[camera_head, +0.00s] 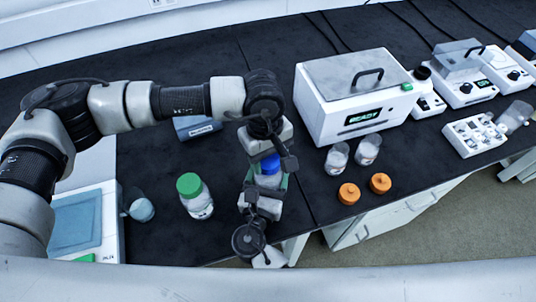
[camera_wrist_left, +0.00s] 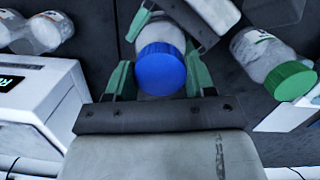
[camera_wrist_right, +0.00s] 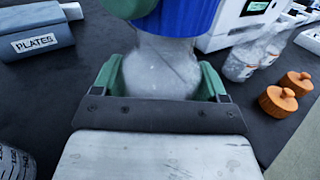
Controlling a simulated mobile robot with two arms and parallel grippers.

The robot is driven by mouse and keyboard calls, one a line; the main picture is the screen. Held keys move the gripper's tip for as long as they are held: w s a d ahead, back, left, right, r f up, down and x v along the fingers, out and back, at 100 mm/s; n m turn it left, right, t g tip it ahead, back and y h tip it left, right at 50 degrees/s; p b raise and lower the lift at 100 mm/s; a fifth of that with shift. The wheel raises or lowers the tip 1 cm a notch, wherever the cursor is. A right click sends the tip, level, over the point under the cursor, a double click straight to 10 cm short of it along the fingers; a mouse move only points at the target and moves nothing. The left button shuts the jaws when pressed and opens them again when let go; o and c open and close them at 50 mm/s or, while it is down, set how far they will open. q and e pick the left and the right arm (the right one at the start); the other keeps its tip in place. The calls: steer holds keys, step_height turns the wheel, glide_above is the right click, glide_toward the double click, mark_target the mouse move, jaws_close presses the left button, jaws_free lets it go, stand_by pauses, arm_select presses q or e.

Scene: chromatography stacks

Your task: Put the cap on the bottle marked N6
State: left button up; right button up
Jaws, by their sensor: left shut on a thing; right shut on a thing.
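A clear bottle (camera_wrist_right: 160,72) with pale contents is upright between the green fingers of my right gripper (camera_wrist_right: 162,85). The blue cap (camera_wrist_left: 161,68) is between the green fingers of my left gripper (camera_wrist_left: 158,75). In the right wrist view the blue cap (camera_wrist_right: 180,14) is directly over the bottle's neck, at its mouth; I cannot tell whether it is threaded on. In the head view both grippers meet around the blue cap (camera_head: 267,164), with the left arm reaching over from behind. No N6 mark is readable on the bottle.
A green-capped bottle (camera_head: 195,196) and a beaker (camera_head: 141,209) stand to the left. Two uncapped bottles (camera_head: 338,157) (camera_head: 368,149) and two orange caps (camera_head: 348,193) (camera_head: 380,183) are to the right, before a white heater box (camera_head: 330,107). A PLATES box (camera_wrist_right: 38,35) lies behind.

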arm_select(q)
steer(key=shift+f, duration=0.55)
arm_select(e)
steer(key=c, duration=0.4)
arm_select(q)
steer(key=m, duration=0.3)
arm_select(e)
steer(key=shift+c, duration=0.2)
arm_select(q)
steer(key=m, duration=0.5)
steer(key=shift+y, duration=0.4)
steer(key=m, duration=0.4)
steer(key=shift+d+m+y, duration=0.1)
steer(key=shift+m+y, duration=0.2)
steer(key=m, duration=0.7)
steer(key=shift+t, duration=0.3)
steer(key=o, duration=0.9)
